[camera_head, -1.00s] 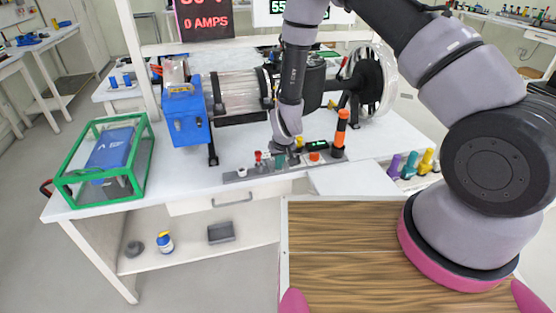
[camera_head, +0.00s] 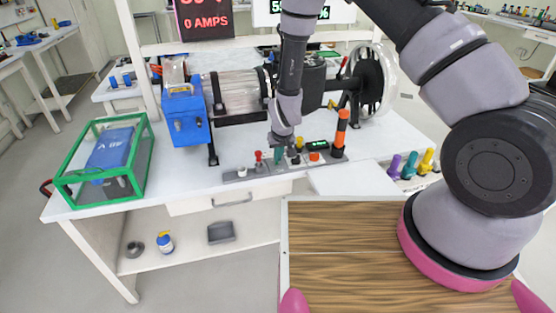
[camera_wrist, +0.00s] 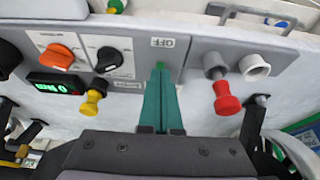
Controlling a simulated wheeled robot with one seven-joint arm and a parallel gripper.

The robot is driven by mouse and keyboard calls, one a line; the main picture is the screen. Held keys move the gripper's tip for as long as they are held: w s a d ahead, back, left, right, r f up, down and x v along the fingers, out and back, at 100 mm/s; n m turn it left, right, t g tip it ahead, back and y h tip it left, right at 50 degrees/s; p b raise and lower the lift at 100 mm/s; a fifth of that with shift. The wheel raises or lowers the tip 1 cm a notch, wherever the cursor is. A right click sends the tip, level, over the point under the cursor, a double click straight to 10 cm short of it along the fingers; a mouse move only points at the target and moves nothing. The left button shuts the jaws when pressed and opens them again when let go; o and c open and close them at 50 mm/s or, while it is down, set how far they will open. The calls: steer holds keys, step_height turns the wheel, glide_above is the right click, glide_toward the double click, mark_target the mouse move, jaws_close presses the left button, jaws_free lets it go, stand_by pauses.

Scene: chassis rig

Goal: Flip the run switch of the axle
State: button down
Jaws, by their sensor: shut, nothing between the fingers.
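The axle's control panel (camera_head: 230,176) runs along the front of the bench; it also shows in the wrist view (camera_wrist: 200,57). My gripper (camera_head: 279,153) is over the middle of this panel, pointing down. In the wrist view its teal fingers (camera_wrist: 161,82) are together with nothing between them. Their tips are by a plate with an OFF label (camera_wrist: 167,42). A small bright green tip shows at the finger ends; I cannot tell whether it is a lever. No run switch is clearly visible, and the fingers cover part of the plate. I cannot tell whether they touch it.
Beside the fingers are a red-capped control (camera_wrist: 227,100), a yellow knob (camera_wrist: 90,102), a black dial (camera_wrist: 108,59) and an orange dial (camera_wrist: 57,53). An orange-and-black post (camera_head: 341,130) stands right of my gripper. A green-framed case (camera_head: 145,165) is at the left.

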steer(key=v, duration=0.4)
steer(key=shift+w+a+r, duration=0.1)
steer(key=shift+w+r, duration=0.2)
steer(key=shift+r, duration=0.1)
stand_by(0.5)
step_height(320, 180, up, 16)
steer(key=m+y, duration=0.1)
steer(key=m, duration=0.1)
glide_above(278, 168)
steer(key=w+d, duration=0.2)
steer(key=d, duration=0.2)
steer(key=s+d+r+m+t+y, duration=0.15)
steer(key=d+r, duration=0.25)
steer(key=r, duration=0.4)
steer(key=s+d+r+h, duration=0.15)
steer(key=d+r, duration=0.25)
steer(key=r, duration=0.4)
steer(key=s+d+r+m+t, duration=0.1)
steer(key=s+d+r+m, duration=0.1)
steer(key=s+d+r, duration=0.5)
steer(key=s+d+r+m+t, duration=0.1)
steer(key=s+d+r, duration=0.5)
steer(key=s, duration=0.8)
steer(key=shift+d+r+m, duration=0.35)
steer(key=shift+r+m, duration=0.1)
steer(key=shift+r, duration=0.25)
